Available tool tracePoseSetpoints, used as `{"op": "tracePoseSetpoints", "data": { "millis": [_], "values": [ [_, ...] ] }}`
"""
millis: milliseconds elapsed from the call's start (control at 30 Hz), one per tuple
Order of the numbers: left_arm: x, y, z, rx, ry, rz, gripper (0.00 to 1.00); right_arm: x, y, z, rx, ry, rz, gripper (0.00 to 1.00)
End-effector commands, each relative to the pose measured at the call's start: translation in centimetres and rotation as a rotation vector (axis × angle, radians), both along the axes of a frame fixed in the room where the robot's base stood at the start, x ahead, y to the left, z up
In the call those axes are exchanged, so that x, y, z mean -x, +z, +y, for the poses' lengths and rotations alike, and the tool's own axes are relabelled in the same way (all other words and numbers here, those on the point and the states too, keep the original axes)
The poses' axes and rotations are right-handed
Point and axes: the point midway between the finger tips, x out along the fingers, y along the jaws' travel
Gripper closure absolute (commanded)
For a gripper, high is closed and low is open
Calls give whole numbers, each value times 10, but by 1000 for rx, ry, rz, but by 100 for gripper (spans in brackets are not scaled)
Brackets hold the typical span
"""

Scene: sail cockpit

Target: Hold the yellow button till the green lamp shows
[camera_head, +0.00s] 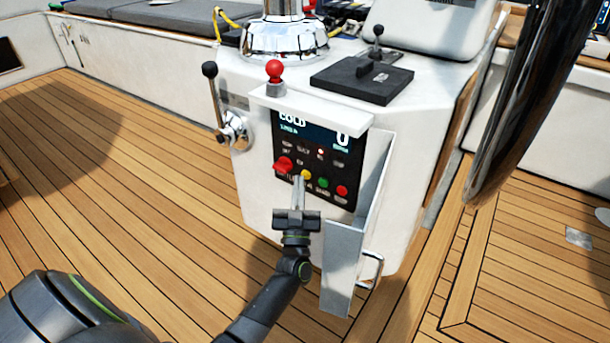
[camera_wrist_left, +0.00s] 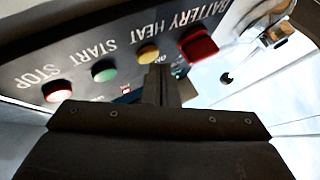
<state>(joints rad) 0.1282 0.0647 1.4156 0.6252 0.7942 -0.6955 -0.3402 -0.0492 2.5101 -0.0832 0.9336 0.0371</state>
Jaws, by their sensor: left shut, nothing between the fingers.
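The yellow button (camera_head: 306,174) is on the dark control panel (camera_head: 285,135), above the word HEAT in the head view. It also shows in the left wrist view (camera_wrist_left: 148,53). My left gripper (camera_head: 298,181) is shut and empty, with its fingertips at the panel right by the yellow button. I cannot tell whether they touch it. The panel screen (camera_head: 318,132) reads COLD and 0. A small reddish-white light (camera_head: 321,152) shows below the screen. I cannot make out a lit green lamp in the head view. My right gripper is out of view.
A red knob (camera_head: 284,164) is left of the yellow button; green (camera_head: 323,183) and red (camera_head: 342,190) buttons are to its right. An open panel door (camera_head: 347,262) stands right of my gripper. A white ledge (camera_head: 310,112) overhangs the panel. The wooden deck at left is clear.

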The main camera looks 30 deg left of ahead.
Motion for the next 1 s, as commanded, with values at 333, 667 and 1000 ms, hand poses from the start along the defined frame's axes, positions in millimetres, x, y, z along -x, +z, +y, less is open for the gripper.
{"op": "tracePoseSetpoints", "data": {
  "millis": [333, 667, 1000],
  "values": [
    [-1, 0, 0, 0, 0, 0, 100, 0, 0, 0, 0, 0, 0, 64],
    [-4, 0, 0, 0, 0, 0, 100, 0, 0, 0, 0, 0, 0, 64],
    [-8, 0, -1, 0, 0, 1, 100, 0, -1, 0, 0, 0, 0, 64]
  ]
}}
